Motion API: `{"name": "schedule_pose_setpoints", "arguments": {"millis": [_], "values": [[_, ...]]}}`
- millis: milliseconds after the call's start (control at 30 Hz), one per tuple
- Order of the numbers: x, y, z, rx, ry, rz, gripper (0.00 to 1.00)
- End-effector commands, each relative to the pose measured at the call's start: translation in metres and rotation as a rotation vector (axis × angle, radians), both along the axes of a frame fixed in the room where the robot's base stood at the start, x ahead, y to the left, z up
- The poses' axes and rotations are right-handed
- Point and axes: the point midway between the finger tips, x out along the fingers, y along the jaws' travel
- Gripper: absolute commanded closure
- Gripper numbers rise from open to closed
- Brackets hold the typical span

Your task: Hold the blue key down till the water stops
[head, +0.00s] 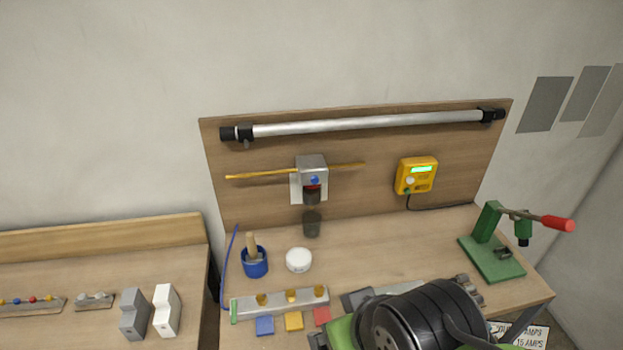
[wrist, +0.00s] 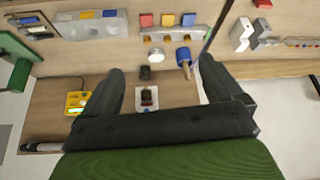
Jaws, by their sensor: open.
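A blue key (head: 264,326) lies flat at the bench's front left, beside a yellow key (head: 294,321) and a red key (head: 321,316). Behind them is a metal bar (head: 245,308) with brass fittings. In the wrist view the blue key (wrist: 188,19) is at the top, beyond the fingers. My gripper (wrist: 160,68) is open and empty, apart from the keys. A metal dispenser (head: 311,164) with a blue knob is on the back board, above a dark translucent cup (head: 312,226). I cannot make out any water.
A blue pot (head: 255,265) and a white round lid (head: 298,260) stand behind the bar. A yellow box (head: 416,176) with a lit screen is on the board. A green press (head: 491,255) with a red-ended lever stands right.

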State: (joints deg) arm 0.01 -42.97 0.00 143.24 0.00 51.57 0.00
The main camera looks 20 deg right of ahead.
Motion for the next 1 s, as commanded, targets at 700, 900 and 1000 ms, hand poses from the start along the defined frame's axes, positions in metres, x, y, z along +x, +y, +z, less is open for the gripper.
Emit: {"name": "schedule_pose_setpoints", "arguments": {"millis": [700, 900, 1000], "values": [[0.0, 0.0, 0.0, 0.0, 0.0, 0.0, 0.75], [0.0, 0.0, 0.0, 0.0, 0.0, 0.0, 1.0], [0.0, 0.0, 0.0, 0.0, 0.0, 0.0, 1.0]]}}
